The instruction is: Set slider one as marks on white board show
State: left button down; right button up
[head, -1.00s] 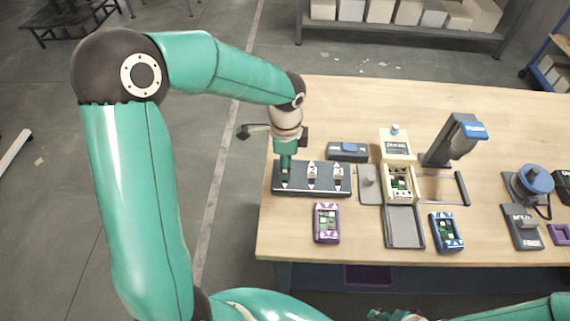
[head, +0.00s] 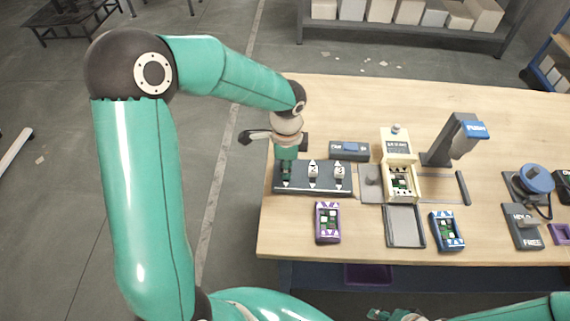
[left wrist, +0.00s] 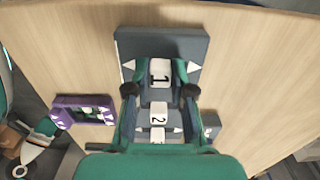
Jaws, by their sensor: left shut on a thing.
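A dark slider panel (head: 325,187) with three white numbered knobs lies on the left part of the table. My left gripper (head: 287,178) points down over its left end and hides slider one in the head view. In the left wrist view, my left gripper (left wrist: 160,91) is shut on the white knob marked 1 (left wrist: 159,74), with a finger on each side. White triangles mark both ends of its track. Knobs 2 (head: 313,170) and 3 (head: 338,171) stand free beside it. I cannot make out a white board. Part of my right gripper (head: 382,315) shows at the bottom edge, its fingers unclear.
A purple-framed module (head: 327,222) lies in front of the panel and a grey-blue box (head: 349,151) behind it. A cream device (head: 397,146) with a grey tray (head: 404,227) stands to the right. Bare table lies at the front left.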

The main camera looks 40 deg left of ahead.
pick_arm(q)
jog(key=shift+w+a, duration=0.55)
jog(key=shift+w, duration=0.3)
jog(key=c, duration=1)
grip_release()
jog(key=shift+r, duration=0.15)
notch_tip(320, 180, up, 12)
jog(key=shift+f, duration=0.2)
